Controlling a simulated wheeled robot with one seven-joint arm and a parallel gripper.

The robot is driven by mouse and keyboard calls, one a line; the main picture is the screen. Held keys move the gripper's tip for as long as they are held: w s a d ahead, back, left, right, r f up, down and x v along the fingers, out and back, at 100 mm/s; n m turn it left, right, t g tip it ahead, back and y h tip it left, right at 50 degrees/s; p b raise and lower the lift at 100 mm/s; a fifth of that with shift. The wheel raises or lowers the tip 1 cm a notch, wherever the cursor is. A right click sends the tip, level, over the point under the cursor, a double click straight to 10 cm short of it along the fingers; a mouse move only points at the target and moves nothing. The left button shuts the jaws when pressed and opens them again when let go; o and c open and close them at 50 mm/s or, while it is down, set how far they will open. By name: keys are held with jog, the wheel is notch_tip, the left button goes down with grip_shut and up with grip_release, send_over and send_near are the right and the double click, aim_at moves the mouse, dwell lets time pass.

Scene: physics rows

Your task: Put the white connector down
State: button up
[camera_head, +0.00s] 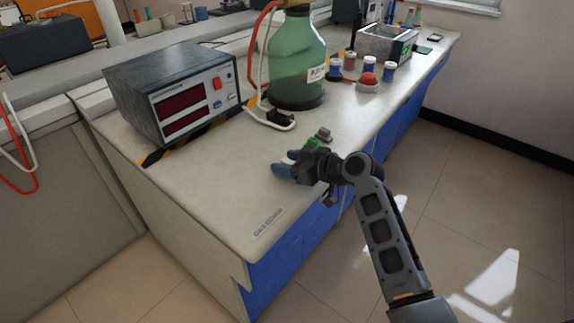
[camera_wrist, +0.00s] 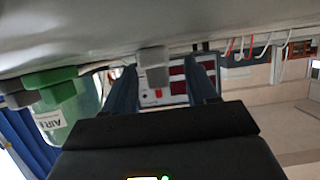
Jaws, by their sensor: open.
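The white connector (camera_wrist: 152,65) shows as a pale grey-white block between the two fingers in the wrist view, against the bench surface. Clear space shows on its right, towards the right finger. My gripper (camera_wrist: 165,75) is open around it, low over the bench top. In the head view my gripper (camera_head: 284,167) is near the bench's front edge. There only a small pale part of the white connector (camera_head: 292,156) shows, and the fingers hide the rest.
A green connector (camera_head: 312,141) and a grey connector (camera_head: 324,134) lie close behind my gripper. A display box (camera_head: 175,90), a green bottle (camera_head: 296,60) and small jars (camera_head: 368,82) stand farther back. The bench top (camera_head: 215,195) is clear to the left.

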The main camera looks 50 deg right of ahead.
jog(key=shift+w+f, duration=0.1)
jog(key=shift+w, duration=0.1)
jog(key=shift+c, duration=0.4)
grip_shut()
